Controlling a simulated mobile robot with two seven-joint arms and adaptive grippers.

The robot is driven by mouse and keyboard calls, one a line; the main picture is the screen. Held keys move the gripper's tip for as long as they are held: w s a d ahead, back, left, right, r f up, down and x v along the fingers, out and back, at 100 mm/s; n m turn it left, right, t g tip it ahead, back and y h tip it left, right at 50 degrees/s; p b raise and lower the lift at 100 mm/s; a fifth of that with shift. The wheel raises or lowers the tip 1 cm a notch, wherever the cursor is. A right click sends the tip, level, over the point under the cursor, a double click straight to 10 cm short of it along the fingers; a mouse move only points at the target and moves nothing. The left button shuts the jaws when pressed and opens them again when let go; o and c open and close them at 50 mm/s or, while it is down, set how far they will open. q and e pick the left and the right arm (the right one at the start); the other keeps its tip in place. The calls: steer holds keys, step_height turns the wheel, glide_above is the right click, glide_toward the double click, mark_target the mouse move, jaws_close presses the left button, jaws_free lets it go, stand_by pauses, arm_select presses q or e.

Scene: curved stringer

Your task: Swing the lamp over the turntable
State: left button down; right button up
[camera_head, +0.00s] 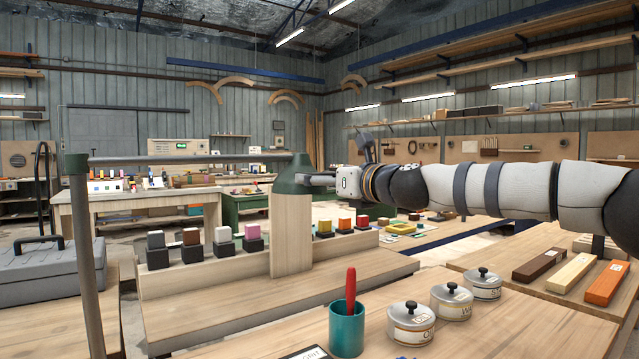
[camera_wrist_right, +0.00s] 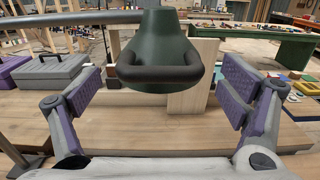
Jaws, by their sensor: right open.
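The lamp has a dark green cone-shaped shade (camera_head: 291,174) with a dark bar handle (camera_wrist_right: 160,74) across its near side. A grey horizontal pipe (camera_head: 190,159) joins it to an upright post (camera_head: 90,255) at the left. My right gripper (camera_head: 326,180) reaches in from the right, close to the lamp. In the right wrist view its purple-padded fingers (camera_wrist_right: 162,92) are spread wide, one on each side of the shade and handle, with gaps visible. I cannot make out a turntable. My left gripper is not in view.
A wooden upright (camera_head: 291,235) stands below the lamp, by a ledge of coloured blocks (camera_head: 158,246). A teal cup with a red tool (camera_head: 347,328) and several lidded tins (camera_head: 411,321) stand in front. A grey toolbox (camera_head: 38,272) is at the left.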

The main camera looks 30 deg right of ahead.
steer(key=shift+w+a+r, duration=0.1)
steer(key=shift+w+r, duration=0.05)
steer(key=shift+w, duration=0.4)
steer(key=c, duration=1.7)
steer(key=shift+s, duration=0.1)
